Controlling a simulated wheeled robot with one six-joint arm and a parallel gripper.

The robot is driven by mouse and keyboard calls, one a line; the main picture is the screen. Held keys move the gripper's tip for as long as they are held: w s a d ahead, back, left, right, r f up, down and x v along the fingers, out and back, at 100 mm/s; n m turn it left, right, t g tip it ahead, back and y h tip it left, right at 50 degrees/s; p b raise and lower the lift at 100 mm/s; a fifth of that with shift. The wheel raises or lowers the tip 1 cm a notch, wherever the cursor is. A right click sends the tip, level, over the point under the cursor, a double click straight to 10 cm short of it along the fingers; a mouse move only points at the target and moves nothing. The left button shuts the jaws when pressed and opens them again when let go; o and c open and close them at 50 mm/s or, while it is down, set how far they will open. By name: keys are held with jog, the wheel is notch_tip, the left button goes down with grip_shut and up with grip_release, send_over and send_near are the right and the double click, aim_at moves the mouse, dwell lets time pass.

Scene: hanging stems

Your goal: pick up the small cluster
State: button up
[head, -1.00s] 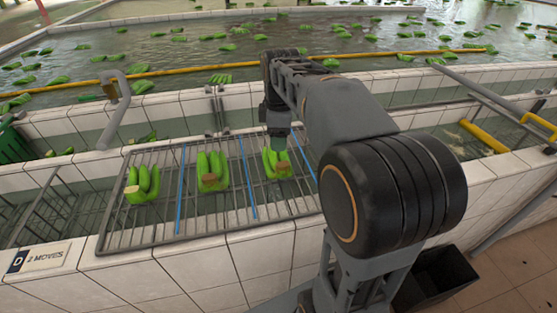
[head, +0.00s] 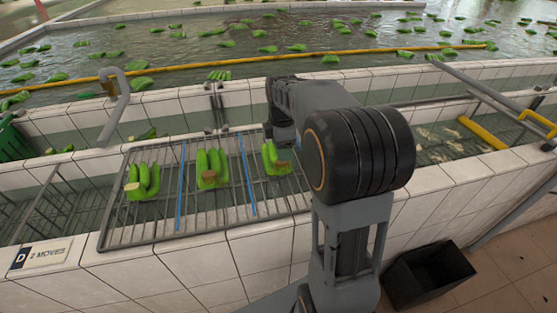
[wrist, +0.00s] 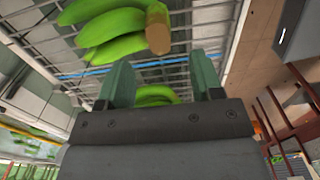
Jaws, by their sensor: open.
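Three green banana clusters lie in a row on the wire rack (head: 150,235): a left one (head: 147,183), a middle one (head: 208,170) and a right one (head: 275,160). I cannot tell surely which is the small cluster. My wrist is close above the right cluster in the head view and hides part of it. In the wrist view my gripper (wrist: 160,75) is open, its two green fingers apart with nothing held. One cluster (wrist: 110,30) with a brown cut crown lies beyond the fingertips. Another cluster (wrist: 155,94) shows partly between the fingers, beyond a blue divider.
Blue dividers (head: 181,190) separate the clusters on the rack. A curved grey pipe (head: 118,100) stands at the back left. White tiled walls (head: 190,265) edge the trough. A black bin (head: 430,272) stands on the floor at right. Many bananas float in the pool behind.

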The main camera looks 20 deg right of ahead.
aim_at(270, 158)
jog(key=shift+d+f+p, duration=0.15)
jog(key=shift+f+p, duration=0.15)
jog(key=shift+f, duration=1.95)
jog(key=c, duration=1.1)
jog(key=shift+r, duration=0.1)
grip_shut()
